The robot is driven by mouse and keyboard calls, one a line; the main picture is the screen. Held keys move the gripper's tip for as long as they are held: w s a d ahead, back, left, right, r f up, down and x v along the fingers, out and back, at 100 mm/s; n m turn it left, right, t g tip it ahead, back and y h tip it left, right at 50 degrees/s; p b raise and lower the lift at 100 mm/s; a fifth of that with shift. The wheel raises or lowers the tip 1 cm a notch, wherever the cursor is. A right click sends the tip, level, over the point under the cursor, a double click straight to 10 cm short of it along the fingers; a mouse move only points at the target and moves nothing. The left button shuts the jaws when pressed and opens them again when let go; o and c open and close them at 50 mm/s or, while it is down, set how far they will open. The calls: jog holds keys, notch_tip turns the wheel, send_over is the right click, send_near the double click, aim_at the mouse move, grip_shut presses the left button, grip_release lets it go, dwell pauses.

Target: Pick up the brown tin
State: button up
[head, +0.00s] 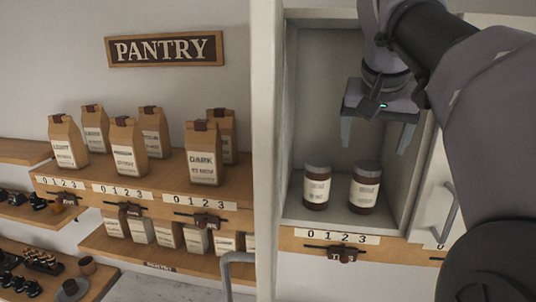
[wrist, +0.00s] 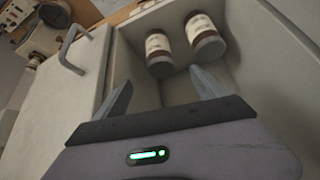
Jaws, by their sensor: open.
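Two brown tins with grey lids and cream labels stand upright side by side on the floor of an open cupboard. In the head view they are the left tin (head: 317,188) and the right tin (head: 365,188). Their label print is too small to read surely. Both also show in the wrist view, one tin (wrist: 158,54) straight beyond the fingers and the other tin (wrist: 205,40) to its right. My gripper (head: 377,138) is open and empty, above the tins in the head view. It also shows in the wrist view (wrist: 160,82), its fingertips apart from both tins.
The cupboard's side walls (head: 293,110) stand close around the tins. An open door with a handle (head: 448,210) is at the right. Shelves with coffee bags (head: 205,153) fill the left. A numbered strip (head: 335,237) runs along the cupboard's front edge.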

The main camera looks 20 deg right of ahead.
aim_at(365, 183)
jog(key=x, duration=1.6)
jog(key=shift+f, duration=0.3)
jog(key=shift+w+d+f, duration=0.15)
jog(key=shift+w+f, duration=0.05)
jog(key=shift+s+r, duration=0.1)
jog(key=shift+s, duration=0.15)
jog(key=c, duration=1.8)
